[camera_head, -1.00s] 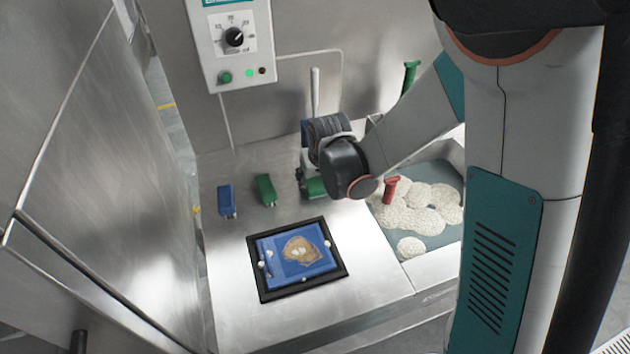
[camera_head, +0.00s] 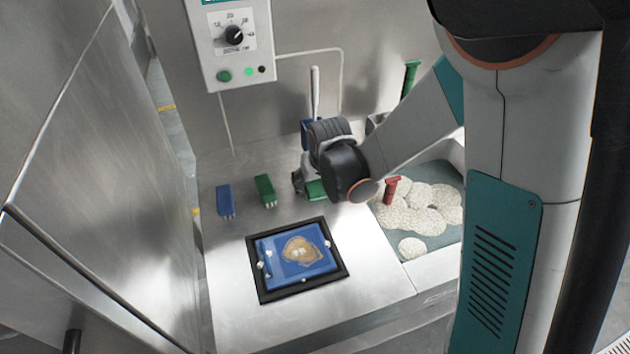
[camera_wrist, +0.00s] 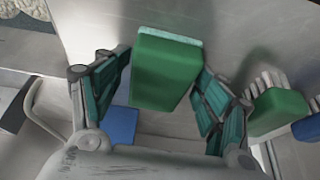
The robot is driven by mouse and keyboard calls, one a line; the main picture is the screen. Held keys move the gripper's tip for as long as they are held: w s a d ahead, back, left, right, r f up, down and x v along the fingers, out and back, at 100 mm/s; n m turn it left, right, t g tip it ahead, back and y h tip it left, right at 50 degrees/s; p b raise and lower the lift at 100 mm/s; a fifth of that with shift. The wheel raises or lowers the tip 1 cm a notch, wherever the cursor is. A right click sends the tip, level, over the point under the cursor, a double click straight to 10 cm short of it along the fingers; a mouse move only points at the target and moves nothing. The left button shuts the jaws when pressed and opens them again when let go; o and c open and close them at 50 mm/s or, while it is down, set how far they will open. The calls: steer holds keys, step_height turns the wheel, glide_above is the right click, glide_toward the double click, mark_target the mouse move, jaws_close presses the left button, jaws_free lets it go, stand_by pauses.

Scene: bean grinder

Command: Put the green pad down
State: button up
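The green pad (camera_head: 316,190) is on the steel table behind the blue board, partly hidden by my wrist in the head view. In the wrist view the green pad (camera_wrist: 168,68), a green block with a pale edge, lies between my two fingers. My gripper (camera_wrist: 166,75) is open around it, with the fingers spread to either side. Small gaps seem to show between fingers and pad, but contact is hard to tell. In the head view only one side of my gripper (camera_head: 298,182) shows clearly.
A second green pad (camera_head: 265,190) and a blue pad (camera_head: 226,200) with pale bristles stand to the left. In front is a blue board (camera_head: 283,280) in a black frame (camera_head: 345,272). A tray with pale grains and a red-handled tool (camera_head: 391,190) is at right.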

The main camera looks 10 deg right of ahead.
steer(key=shift+r, duration=0.1)
steer(key=shift+r+p, duration=0.4)
steer(key=shift+p, duration=0.15)
steer(key=p+v, duration=0.5)
steer(key=v, duration=0.8)
steer(key=shift+s+r+p, duration=0.3)
steer(key=shift+s, duration=0.05)
steer(key=shift+d, duration=0.1)
steer(key=s+d+r+m+t, duration=0.1)
steer(key=s+d+r, duration=0.4)
steer(key=s, duration=0.3)
steer(key=s+d+r+m+t, duration=0.1)
steer(key=s+d+r, duration=0.5)
steer(key=s+r, duration=0.1)
steer(key=shift+s+t+h, duration=0.4)
steer(key=shift+s, duration=0.5)
